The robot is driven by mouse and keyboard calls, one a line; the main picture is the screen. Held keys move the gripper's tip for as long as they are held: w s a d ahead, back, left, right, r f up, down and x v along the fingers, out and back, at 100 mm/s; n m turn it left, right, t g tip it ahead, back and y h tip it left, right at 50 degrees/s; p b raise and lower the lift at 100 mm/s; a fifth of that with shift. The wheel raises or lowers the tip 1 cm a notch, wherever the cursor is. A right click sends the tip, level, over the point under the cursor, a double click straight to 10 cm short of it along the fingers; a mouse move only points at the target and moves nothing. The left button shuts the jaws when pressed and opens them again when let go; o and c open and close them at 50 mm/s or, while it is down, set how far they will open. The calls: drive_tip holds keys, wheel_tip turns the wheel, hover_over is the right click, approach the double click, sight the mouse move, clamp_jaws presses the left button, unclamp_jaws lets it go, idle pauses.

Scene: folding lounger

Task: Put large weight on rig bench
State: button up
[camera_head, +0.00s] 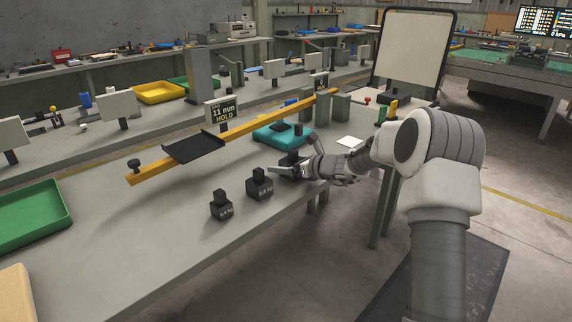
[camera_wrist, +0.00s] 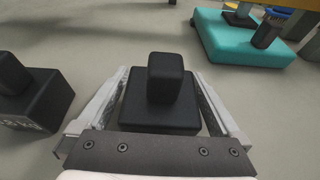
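A black block weight with a square knob (camera_head: 291,159) stands on the grey bench (camera_head: 150,254), rightmost of three in a row and partly hidden by my gripper. It also shows in the wrist view (camera_wrist: 163,85). My gripper (camera_head: 278,171) is open, one finger on each side of this weight, with gaps beside the knob. Two more black weights stand to its left, the middle one (camera_head: 260,185) and the leftmost one (camera_head: 222,207). The middle one shows at the wrist view's left edge (camera_wrist: 35,105). Its label is only partly readable, ending in "5 KG".
A yellow beam (camera_head: 262,126) with a black tray (camera_head: 194,147) and an "11 mm HOLD" sign (camera_head: 223,110) spans the bench behind the weights. A teal block (camera_head: 284,134) lies just behind my gripper. A green tray (camera_head: 30,217) is at left. Bench left of the weights is clear.

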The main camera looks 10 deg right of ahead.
drive_tip(key=shift+r, duration=0.1)
drive_tip(key=shift+s+d+r, duration=0.15)
drive_tip(key=shift+r, duration=0.05)
drive_tip(key=p+v, duration=0.3)
drive_tip(key=v, duration=0.8)
drive_tip(key=shift+s+d, duration=0.1)
drive_tip(key=shift+s, duration=0.15)
